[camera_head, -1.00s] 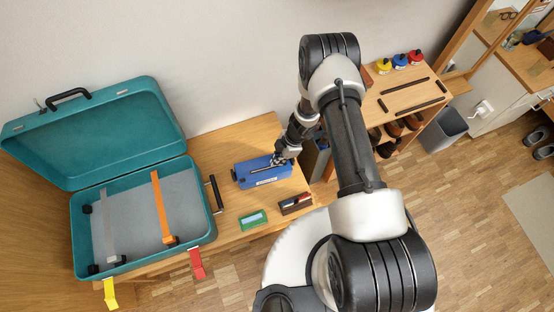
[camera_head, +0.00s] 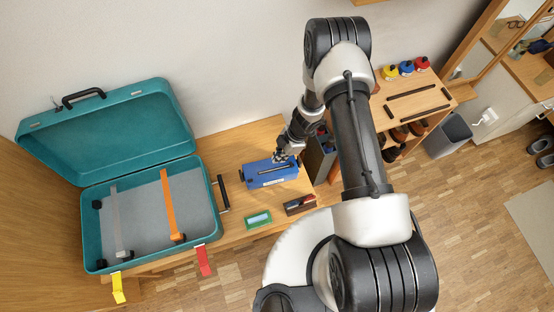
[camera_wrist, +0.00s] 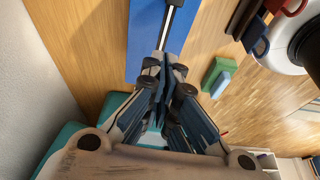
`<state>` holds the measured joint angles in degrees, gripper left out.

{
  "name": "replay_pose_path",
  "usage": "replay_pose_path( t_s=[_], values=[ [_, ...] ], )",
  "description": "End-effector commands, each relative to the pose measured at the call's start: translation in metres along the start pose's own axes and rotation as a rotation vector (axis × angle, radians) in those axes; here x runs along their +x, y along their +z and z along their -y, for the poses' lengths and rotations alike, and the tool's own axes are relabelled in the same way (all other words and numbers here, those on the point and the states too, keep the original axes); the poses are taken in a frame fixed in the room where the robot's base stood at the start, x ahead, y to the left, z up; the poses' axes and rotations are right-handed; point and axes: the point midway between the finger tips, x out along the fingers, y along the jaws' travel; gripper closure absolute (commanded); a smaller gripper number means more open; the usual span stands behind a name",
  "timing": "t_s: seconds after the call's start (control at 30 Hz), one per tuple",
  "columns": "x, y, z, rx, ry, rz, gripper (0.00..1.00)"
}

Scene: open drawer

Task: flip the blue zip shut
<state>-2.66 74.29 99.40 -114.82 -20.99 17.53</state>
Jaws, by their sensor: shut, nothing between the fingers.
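The blue zip case (camera_head: 264,181) lies on the wooden bench, right of the teal suitcase. In the wrist view the blue top (camera_wrist: 143,35) and the strip (camera_wrist: 171,22) lie just beyond my fingertips. My gripper (camera_head: 280,158) is shut and empty at the back edge of the case. In the wrist view its fingertips (camera_wrist: 163,62) point at the strip's end. I cannot tell whether they touch it. The zip's pull is too small to make out.
The open teal suitcase (camera_head: 88,250) stands left, with an orange strap (camera_head: 169,205) inside. The wall is close behind.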

Motion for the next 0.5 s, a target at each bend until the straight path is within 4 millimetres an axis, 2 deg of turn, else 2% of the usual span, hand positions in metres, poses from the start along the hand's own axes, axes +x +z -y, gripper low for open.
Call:
replay_pose_path(
  t_s=[0.03, 0.2, 0.5],
  values=[
    [-0.013, -0.002, 0.0, -0.001, 0.0, 0.0, 1.0],
    [-0.03, -0.001, 0.0, -0.001, 0.0, -0.001, 1.0],
    [-0.034, 0.0, 0.0, -0.001, -0.001, -0.001, 1.0]
  ],
)
